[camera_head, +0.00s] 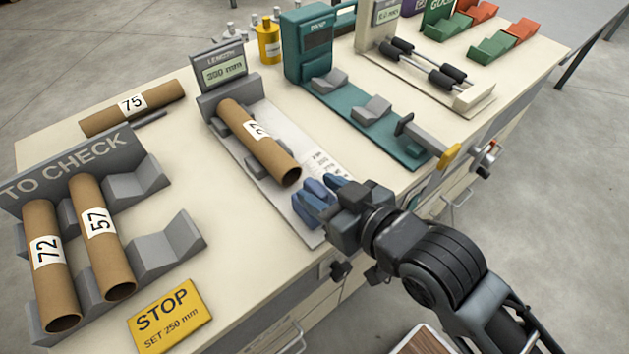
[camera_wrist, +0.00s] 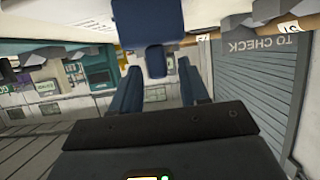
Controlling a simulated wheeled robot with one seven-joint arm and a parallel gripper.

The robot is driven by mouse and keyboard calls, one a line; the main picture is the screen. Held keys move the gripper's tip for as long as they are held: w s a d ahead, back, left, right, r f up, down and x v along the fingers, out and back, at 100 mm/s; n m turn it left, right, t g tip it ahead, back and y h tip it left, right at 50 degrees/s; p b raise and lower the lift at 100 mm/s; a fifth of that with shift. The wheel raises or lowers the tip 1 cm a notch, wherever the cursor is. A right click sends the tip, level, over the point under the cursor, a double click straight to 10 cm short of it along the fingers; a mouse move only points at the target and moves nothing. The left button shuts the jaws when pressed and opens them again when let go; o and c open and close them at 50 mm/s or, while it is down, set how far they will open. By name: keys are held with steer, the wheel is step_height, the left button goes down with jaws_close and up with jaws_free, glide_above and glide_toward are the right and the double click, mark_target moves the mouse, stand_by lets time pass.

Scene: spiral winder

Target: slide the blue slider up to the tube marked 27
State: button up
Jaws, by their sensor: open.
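The tube marked 27 (camera_head: 256,135) is brown cardboard with a white label. It lies in the grey cradles of the length gauge (camera_head: 225,135), its upper end towards the display. The blue slider (camera_head: 306,209) is at the near end of the gauge, just below the tube's near end, with what looks like a small gap. My gripper (camera_head: 328,190) is at the slider, open. In the wrist view the slider (camera_wrist: 147,25) shows ahead, with its small tab between the two dark blue fingers (camera_wrist: 158,90). I cannot tell whether the fingers touch it.
Tubes 72 (camera_head: 47,262) and 57 (camera_head: 101,235) lie in the TO CHECK rack (camera_head: 75,160) at left. Tube 75 (camera_head: 150,104) lies behind. A yellow STOP sign (camera_head: 170,316) reads SET 250 mm. A teal device (camera_head: 308,48) stands right of the gauge.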

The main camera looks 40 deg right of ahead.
steer(key=shift+x, duration=1.1)
jaws_close()
